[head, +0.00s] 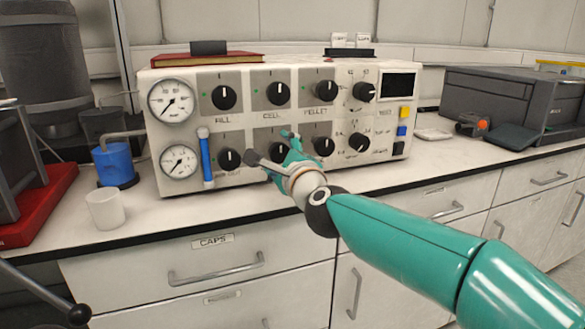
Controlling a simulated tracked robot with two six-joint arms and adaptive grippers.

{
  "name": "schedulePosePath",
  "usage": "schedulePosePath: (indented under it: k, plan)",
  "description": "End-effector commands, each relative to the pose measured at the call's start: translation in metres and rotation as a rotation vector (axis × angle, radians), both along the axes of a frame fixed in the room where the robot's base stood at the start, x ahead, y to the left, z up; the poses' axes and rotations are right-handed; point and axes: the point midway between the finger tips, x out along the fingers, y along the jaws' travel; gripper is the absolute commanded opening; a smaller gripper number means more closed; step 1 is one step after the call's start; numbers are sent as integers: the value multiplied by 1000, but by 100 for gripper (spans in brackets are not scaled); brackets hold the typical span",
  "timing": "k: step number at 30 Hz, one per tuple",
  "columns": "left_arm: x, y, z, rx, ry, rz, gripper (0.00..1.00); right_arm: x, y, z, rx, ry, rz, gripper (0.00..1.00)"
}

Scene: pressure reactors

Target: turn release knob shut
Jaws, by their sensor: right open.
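A cream control panel (237,72) stands on the bench with two rows of black knobs. The upper knobs are labelled FILL (224,97), CELL (278,93) and PELLET (326,91). In the lower row, a left knob (229,159) and a right knob (323,146) show; the lower middle position is mostly hidden by my right gripper. I cannot read the lower labels, so I cannot tell which knob is the release knob. My right gripper (269,146) is open in front of the lower middle position, its fingers spread. Contact cannot be judged. My left gripper is not in view.
Two gauges (172,101) and a blue-filled tube (206,157) are at the panel's left. A white cup (105,209) and a blue container (113,163) stand further left. A dark grey box (487,97) is at right.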

Motion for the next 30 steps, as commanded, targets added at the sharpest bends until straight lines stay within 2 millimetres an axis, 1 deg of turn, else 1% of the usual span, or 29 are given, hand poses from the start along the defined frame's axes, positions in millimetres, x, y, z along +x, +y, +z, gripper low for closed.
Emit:
schedulePosePath:
  k: [5, 12, 15, 18, 23, 30]
  plan:
    - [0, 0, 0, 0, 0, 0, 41, -24, -7, 1, 0, -1, 2, 70]
    - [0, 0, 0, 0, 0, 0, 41, -68, -22, 0, 0, -1, 2, 70]
    - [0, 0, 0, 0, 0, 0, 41, -84, -27, -1, 1, 0, 2, 70]
    - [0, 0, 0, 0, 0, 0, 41, -96, -31, -1, 1, 1, 1, 70]
    - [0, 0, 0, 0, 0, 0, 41, -105, -35, -2, 1, 2, 0, 70]
    - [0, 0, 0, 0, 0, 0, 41, -106, -35, -2, 1, 3, 0, 70]
